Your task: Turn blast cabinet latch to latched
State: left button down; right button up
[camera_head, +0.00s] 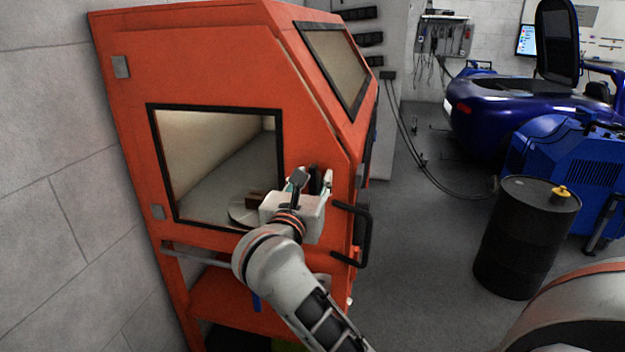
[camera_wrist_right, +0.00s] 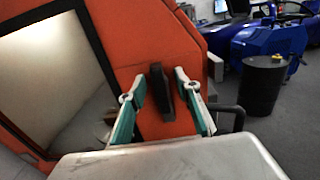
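The orange blast cabinet (camera_head: 140,100) stands at the left of the head view, its window door facing me. Its latch is a black bar on the orange front, right of the window; it shows in the head view (camera_head: 315,180) and the right wrist view (camera_wrist_right: 161,92). The bar stands roughly upright, leaning slightly. My right gripper (camera_head: 314,181) is at the latch. In the right wrist view its fingers (camera_wrist_right: 160,88) are apart, one on each side of the bar, with gaps visible on both sides. The gripper body hides the latch's lower part. My left gripper is not in view.
A black bent handle (camera_head: 368,235) sticks out just right of the gripper. A black drum (camera_head: 525,240) stands on the right, near a blue machine (camera_head: 570,165) and a blue car (camera_head: 490,110). A grey wall (camera_head: 50,180) is at left. Floor between cabinet and drum is mostly clear.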

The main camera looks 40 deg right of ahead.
jog(key=shift+c, duration=0.5)
grip_shut()
